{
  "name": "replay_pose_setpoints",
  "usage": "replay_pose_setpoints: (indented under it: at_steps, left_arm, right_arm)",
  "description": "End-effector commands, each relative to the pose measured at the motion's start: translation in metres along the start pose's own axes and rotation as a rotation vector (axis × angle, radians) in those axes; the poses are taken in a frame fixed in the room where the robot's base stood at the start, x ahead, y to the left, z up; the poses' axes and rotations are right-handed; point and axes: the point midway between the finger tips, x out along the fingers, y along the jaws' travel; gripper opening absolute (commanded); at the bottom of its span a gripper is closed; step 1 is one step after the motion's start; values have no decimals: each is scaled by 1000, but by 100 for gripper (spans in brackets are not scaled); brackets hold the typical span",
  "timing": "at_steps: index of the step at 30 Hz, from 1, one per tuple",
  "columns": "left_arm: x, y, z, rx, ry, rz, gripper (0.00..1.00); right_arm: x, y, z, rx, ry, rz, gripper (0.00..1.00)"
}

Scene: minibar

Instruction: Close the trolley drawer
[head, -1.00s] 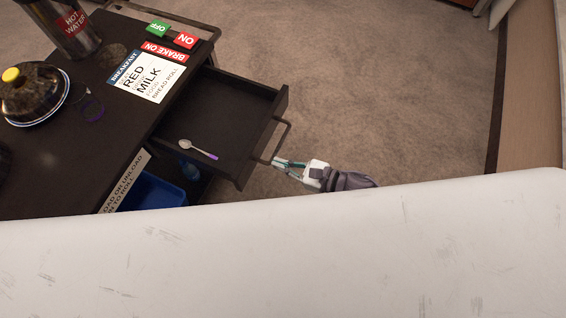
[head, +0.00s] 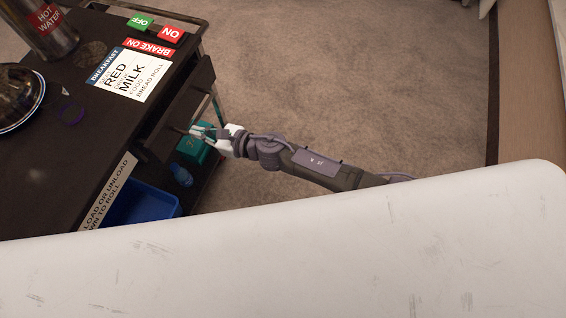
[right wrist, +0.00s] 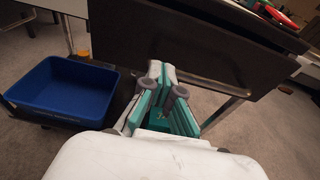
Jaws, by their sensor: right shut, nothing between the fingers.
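A narrow dark gap shows between the tabletop edge and the drawer front. My right gripper (head: 196,131) is shut and empty, at the near end of the drawer front; whether it touches the front is hard to tell. In the right wrist view the dark drawer front (right wrist: 215,62) fills the upper middle, behind the shut fingers of the right gripper (right wrist: 165,85). My left gripper is not in view.
A blue bin (head: 150,203) sits low in the trolley, also seen in the right wrist view (right wrist: 62,92). A hot-water flask (head: 50,28) and a domed plate (head: 18,95) stand on top. A large white surface (head: 300,255) fills the foreground. Carpet to the right is clear.

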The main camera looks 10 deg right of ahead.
Motion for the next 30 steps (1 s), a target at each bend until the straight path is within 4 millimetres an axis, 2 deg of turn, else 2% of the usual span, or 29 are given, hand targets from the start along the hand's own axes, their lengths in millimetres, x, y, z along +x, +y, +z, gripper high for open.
replay_pose_setpoints:
  at_steps: [3, 10, 25, 30]
  left_arm:
    - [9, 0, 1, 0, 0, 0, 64]
    - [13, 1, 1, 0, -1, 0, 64]
    - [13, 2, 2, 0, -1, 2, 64]
    - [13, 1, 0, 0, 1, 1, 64]
  right_arm:
    - [18, 0, 2, -1, -1, 1, 0]
    - [34, 0, 6, 0, 1, 0, 0]
    - [38, 0, 12, 0, -7, -1, 0]
    - [34, -8, 13, 0, -8, -2, 0]
